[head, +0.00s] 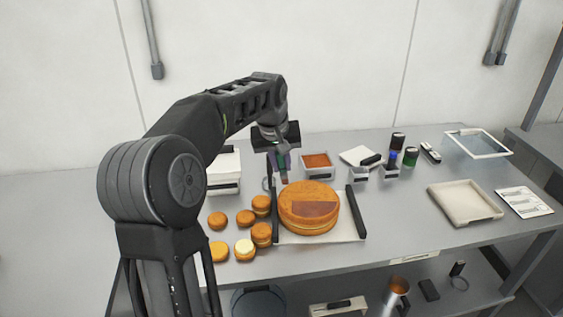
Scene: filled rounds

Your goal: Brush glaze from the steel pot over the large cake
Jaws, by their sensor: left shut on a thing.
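The large cake (300,224) is a round orange-brown layered cake on a pale board with dark side bars. A darker, reddish-brown patch covers part of its top. I cannot tell whether the tip touches. My right gripper is out of view.
Several small round cakes (246,217) lie left of the large cake. A white box (223,170) stands behind my left arm. The table's far left is clear.

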